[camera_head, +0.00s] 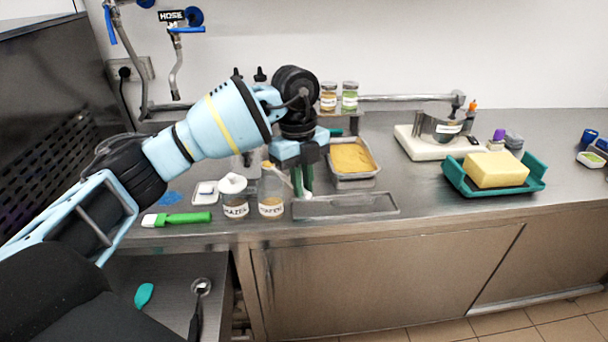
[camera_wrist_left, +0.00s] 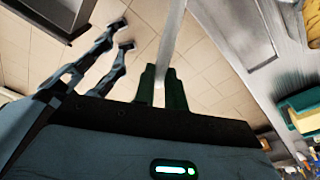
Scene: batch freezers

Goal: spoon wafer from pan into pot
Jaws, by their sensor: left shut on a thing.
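My left gripper (camera_head: 303,183) is low over the steel counter, fingers pointing down, beside the labelled jars. It is shut on a long pale utensil, likely a spoon; its pale shaft (camera_wrist_left: 170,45) rises between the green fingers in the wrist view. The utensil's far end is not clear. A shallow metal pan (camera_head: 372,177) of yellow-brown crumbs lies just right of the gripper. A clear jar (camera_head: 271,193), its label seeming to read WAFER, stands just left of the fingers. A steel pot (camera_head: 441,125) with a label stands on a white base further right. My right gripper is out of view.
A lidded jar (camera_head: 234,198) and a green-handled tool (camera_head: 176,219) lie left. A flat metal tray (camera_head: 345,206) lies along the front edge. A yellow block (camera_head: 496,169) sits in a teal tray (camera_head: 456,178). Small jars (camera_head: 328,97) stand behind.

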